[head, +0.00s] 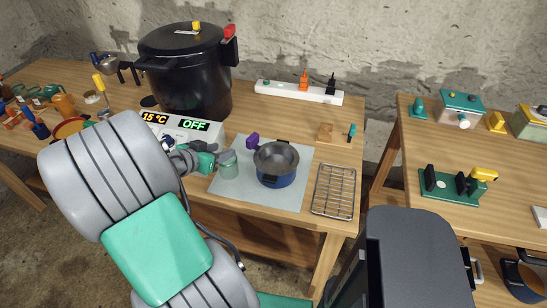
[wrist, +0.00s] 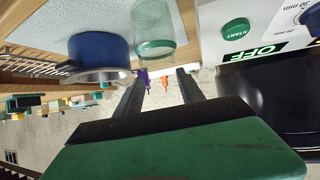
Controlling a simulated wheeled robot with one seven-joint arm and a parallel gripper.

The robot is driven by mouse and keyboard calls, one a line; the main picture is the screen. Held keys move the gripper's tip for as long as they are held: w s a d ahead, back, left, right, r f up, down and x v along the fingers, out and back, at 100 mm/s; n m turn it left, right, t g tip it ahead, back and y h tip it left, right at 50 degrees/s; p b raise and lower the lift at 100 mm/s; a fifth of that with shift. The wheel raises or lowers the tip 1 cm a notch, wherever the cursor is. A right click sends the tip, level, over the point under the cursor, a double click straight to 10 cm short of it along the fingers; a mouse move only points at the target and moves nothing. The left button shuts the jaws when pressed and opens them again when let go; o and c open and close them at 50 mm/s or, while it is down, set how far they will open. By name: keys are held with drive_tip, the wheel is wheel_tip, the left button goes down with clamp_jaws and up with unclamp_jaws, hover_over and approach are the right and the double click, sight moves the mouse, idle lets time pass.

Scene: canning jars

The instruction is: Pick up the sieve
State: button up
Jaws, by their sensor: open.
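No sieve stands out with certainty. A dark blue pot (head: 275,181) with a wide grey metal rim stands on the grey mat, and a purple grip (head: 253,140) adjoins its far left; whether a sieve rests in the pot I cannot tell. The wrist view shows the blue pot (wrist: 98,50) and the purple grip (wrist: 143,79). A bowl-shaped utensil (head: 104,62) is also at the table's back left. My gripper (wrist: 163,74) is open, with nothing visible between its fingers. In the head view it is left of the pot, by the glass jar, its fingers largely hidden.
A green-tinted glass jar (head: 228,166) stands close left of the pot on the mat (head: 293,198). A big black canner (head: 185,85) sits behind the control panel (head: 205,125). A wire rack (head: 334,190) lies right, and a white power strip (head: 298,93) behind.

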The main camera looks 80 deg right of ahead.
sight(248, 140)
drive_tip(key=shift+m+g+h, duration=0.4)
drive_tip(key=shift+m+g, duration=0.4)
drive_tip(key=s+d, duration=0.2)
drive_tip(key=s, duration=0.1)
drive_tip(key=s+d+r, duration=0.1)
drive_tip(key=shift+s+r, duration=0.1)
drive_tip(key=shift+s, duration=0.2)
drive_tip(key=p+x, duration=0.2)
drive_tip(key=x, duration=0.5)
drive_tip(key=shift+s+d, duration=0.1)
drive_tip(key=shift+s, duration=0.15)
drive_tip(key=shift+c, duration=0.3)
clamp_jaws()
